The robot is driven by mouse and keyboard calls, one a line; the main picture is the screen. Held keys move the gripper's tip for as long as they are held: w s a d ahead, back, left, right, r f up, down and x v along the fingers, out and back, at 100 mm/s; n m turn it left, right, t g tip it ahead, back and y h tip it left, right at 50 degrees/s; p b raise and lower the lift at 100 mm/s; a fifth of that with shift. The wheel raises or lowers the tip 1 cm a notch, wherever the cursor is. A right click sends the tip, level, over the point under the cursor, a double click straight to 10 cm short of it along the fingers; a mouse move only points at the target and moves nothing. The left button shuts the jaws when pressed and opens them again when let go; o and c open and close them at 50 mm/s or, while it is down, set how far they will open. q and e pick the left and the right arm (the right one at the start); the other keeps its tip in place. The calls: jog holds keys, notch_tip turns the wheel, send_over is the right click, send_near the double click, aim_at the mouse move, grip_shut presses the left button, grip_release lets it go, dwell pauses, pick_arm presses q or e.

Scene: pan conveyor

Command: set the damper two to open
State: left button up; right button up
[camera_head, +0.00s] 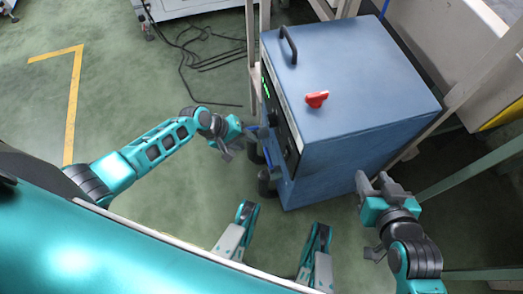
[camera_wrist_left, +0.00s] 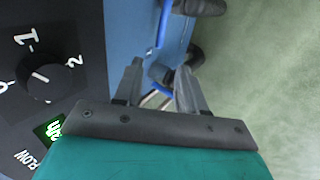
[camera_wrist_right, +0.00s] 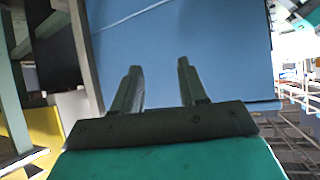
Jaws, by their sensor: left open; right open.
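A blue cabinet (camera_head: 350,75) stands in the middle of the head view. Two dark pipe stubs (camera_head: 267,183) show low on its left side, with a blue lever (camera_head: 252,131) near the upper one. The left wrist view shows a blue lever (camera_wrist_left: 163,22) by a dark pipe (camera_wrist_left: 199,6) and a second blue piece (camera_wrist_left: 160,90) between the fingers. No damper number is readable. My left gripper (camera_head: 239,137) is open beside the cabinet's front; whether it touches the lever cannot be told. My right gripper (camera_head: 373,180) is open and empty near the cabinet's right side.
A black panel with a rotary knob (camera_wrist_left: 43,80) marked 1 and 2 and a green display (camera_wrist_left: 50,128) is left of my left gripper. A red knob (camera_head: 316,99) and black handle (camera_head: 289,45) top the cabinet. Cables (camera_head: 205,55) lie behind. Floor at left is clear.

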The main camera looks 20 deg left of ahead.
aim_at(265, 151)
pick_arm(q)
jog(key=b+x, duration=0.4)
jog(key=x, duration=0.4)
jog(key=shift+f, duration=0.3)
jog(key=shift+w+d+f+b, duration=0.15)
jog(key=shift+d+f+b, duration=0.1)
jog(key=shift+f+b, duration=0.2)
jog(key=shift+d, duration=0.1)
pick_arm(e)
jog(key=shift+w+a+f+y, duration=0.2)
jog(key=shift+a+f, duration=0.35)
jog(key=shift+f, duration=0.1)
jog(key=shift+w+a+f+y, duration=0.15)
jog(key=shift+a+f+y, duration=0.05)
jog(key=shift+a+f, duration=0.35)
jog(key=shift+d, duration=0.1)
pick_arm(q)
jog(key=c, duration=0.6)
grip_shut()
pick_arm(e)
jog(key=shift+s+d+f, duration=0.1)
jog(key=shift+f, duration=0.05)
